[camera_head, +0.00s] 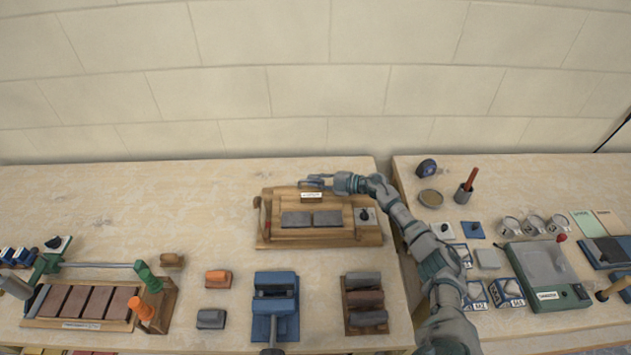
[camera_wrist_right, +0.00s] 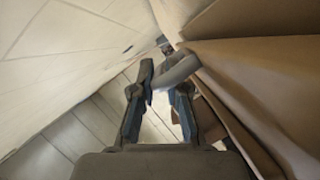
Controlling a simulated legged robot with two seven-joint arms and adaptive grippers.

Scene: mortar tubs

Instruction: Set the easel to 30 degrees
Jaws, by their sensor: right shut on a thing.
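The face angle cannot be read. My right gripper (camera_head: 314,184) is at the stand's top edge, just above the label. In the right wrist view, the right gripper (camera_wrist_right: 160,85) is shut on a grey curved handle (camera_wrist_right: 180,69) beside brown wood. My left gripper is not in view.
A blue vise-like block (camera_head: 275,300) and a rack of rounded blocks (camera_head: 365,300) stand in front. A tray of brown slabs (camera_head: 80,322) lies at left. A green machine (camera_head: 544,275) and several jars stand on the right table. The back left tabletop is clear.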

